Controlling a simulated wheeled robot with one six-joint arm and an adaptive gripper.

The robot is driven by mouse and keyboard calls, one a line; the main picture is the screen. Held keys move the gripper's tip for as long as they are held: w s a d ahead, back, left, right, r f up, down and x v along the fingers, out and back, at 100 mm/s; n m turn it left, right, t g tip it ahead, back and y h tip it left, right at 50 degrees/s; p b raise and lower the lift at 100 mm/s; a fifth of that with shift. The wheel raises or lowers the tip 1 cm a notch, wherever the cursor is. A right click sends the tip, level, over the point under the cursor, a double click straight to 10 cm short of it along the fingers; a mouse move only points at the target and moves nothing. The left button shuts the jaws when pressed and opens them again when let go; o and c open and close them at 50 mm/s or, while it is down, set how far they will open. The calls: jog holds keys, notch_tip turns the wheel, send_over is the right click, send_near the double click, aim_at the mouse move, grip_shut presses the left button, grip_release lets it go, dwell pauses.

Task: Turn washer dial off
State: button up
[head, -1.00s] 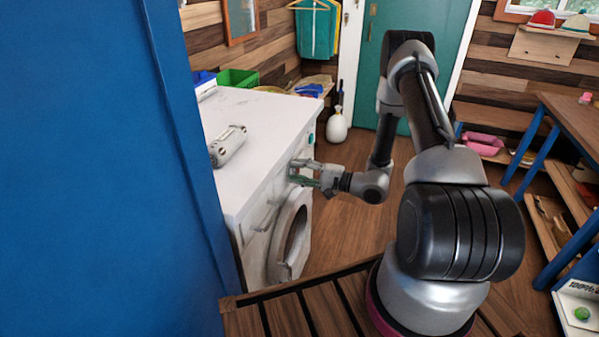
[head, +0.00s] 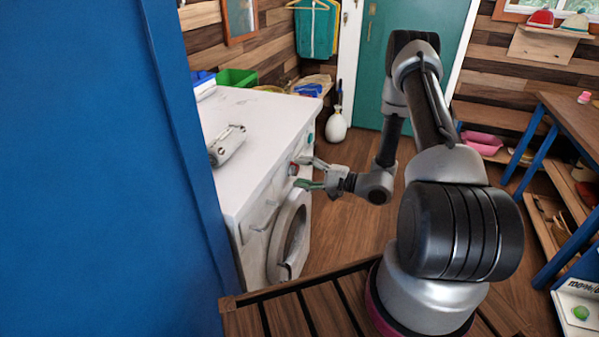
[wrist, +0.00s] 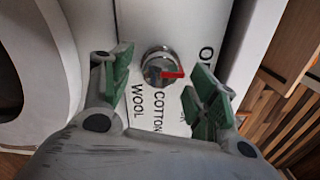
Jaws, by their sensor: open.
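The washer (head: 254,112) stands at the left in the head view, its control front facing right. Its dial (wrist: 158,66) is a round metal knob with a red pointer, centred in the wrist view. The pointer aims right in that view, toward the side with the partly covered "OF…" label (wrist: 207,58). COTTON (wrist: 158,110) and WOOL (wrist: 138,121) labels lie below the dial. My gripper (head: 304,173) is open in front of the panel. In the wrist view its green-padded fingers (wrist: 160,84) stand either side of the dial, with visible gaps. The right finger hides part of the lettering.
A grey-white cylindrical object (head: 228,145) lies on the washer top. A blue panel (head: 95,170) fills the left. Wooden floor (head: 345,230) is clear right of the washer.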

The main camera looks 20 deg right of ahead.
jog(key=v, duration=1)
jog(key=shift+d, duration=0.2)
jog(key=shift+s, duration=0.15)
